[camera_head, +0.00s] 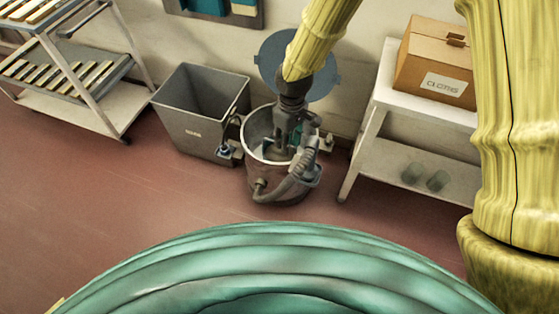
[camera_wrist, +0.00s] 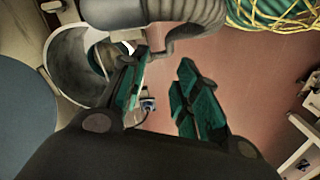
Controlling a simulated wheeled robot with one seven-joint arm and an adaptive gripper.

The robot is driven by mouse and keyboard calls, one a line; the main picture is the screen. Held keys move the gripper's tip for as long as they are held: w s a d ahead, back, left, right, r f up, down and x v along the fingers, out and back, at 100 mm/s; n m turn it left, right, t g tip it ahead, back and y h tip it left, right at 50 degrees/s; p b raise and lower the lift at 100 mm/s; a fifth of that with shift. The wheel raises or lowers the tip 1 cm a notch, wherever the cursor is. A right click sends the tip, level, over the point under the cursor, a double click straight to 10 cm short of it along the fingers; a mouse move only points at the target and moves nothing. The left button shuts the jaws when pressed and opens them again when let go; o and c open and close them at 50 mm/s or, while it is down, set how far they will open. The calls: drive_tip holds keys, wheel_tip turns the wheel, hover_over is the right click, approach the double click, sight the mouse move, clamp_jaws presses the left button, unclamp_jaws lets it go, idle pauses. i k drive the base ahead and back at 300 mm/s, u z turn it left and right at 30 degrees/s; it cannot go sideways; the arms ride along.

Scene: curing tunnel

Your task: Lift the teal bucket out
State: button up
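A round metal pot (camera_head: 253,178) stands open on the floor by the wall. It also shows in the wrist view (camera_wrist: 58,62). A dull grey-green shape (camera_head: 277,154) shows inside it, mostly hidden by my gripper; I cannot tell whether it is the teal bucket. In the wrist view a dark rounded form (camera_wrist: 97,60) sits inside the pot, partly behind one finger. My gripper (camera_wrist: 165,60) has teal finger pads held apart, with nothing seen between them. In the head view my gripper (camera_head: 296,138) is over the pot's right side.
A round blue-grey lid (camera_head: 318,82) stands upright behind the pot. A grey bin (camera_head: 195,115) is close on the left. A white shelf table (camera_head: 420,90) with a cardboard box (camera_head: 440,60) is on the right. A rack cart (camera_head: 85,95) stands far left.

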sight(270, 153)
drive_tip(key=i, duration=1)
